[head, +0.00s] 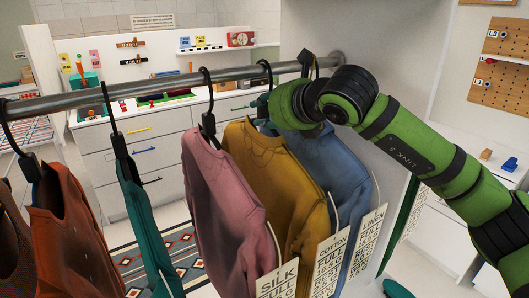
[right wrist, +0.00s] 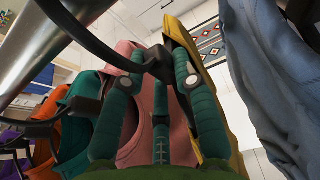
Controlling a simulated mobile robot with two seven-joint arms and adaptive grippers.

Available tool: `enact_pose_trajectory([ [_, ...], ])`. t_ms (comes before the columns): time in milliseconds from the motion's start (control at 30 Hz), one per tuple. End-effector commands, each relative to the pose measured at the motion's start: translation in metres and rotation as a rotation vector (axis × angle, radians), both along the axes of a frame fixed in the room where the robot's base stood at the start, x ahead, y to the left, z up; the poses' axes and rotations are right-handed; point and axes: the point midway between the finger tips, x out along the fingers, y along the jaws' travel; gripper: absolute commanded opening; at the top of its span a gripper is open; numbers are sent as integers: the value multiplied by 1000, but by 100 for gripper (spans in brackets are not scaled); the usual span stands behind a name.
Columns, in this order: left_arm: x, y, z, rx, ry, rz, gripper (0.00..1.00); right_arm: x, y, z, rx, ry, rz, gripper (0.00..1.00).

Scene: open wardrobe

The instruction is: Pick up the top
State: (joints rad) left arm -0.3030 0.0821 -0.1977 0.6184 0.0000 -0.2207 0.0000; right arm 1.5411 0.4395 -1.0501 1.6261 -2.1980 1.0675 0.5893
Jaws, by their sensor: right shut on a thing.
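Several tops hang on black hangers from the metal rail (head: 150,88). A pink top (head: 222,200), a mustard-yellow top (head: 265,165) and a blue top (head: 325,160) hang side by side, each with a printed tag. My right gripper (head: 262,106) is at the neck of the mustard top's hanger, just below the rail. In the right wrist view the green fingers of my right gripper (right wrist: 156,60) are closed around the black hanger neck (right wrist: 157,69); the mustard top (right wrist: 238,140) hangs below it. The blue top (right wrist: 258,55) is to the right there. My left gripper is not in view.
A teal top (head: 147,220) and a rust-orange top (head: 75,240) hang further left. The wardrobe's side panel (head: 385,40) stands behind my right arm. Drawers (head: 150,150) and a patterned rug (head: 185,255) lie beyond the rail.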

Motion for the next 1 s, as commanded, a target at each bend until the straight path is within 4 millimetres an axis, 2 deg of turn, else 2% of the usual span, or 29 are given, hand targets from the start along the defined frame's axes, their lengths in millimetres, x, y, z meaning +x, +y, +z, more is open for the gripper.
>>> enact_pose_trajectory([
  [367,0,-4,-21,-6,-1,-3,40,-4,-2,34,3,-7,2,0],
  [567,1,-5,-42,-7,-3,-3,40,-39,-27,31,4,-10,0,0],
  [733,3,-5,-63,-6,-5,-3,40,-79,-54,30,2,-12,-1,0],
  [1000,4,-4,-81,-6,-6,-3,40,-130,-87,33,1,-8,-1,0],
])
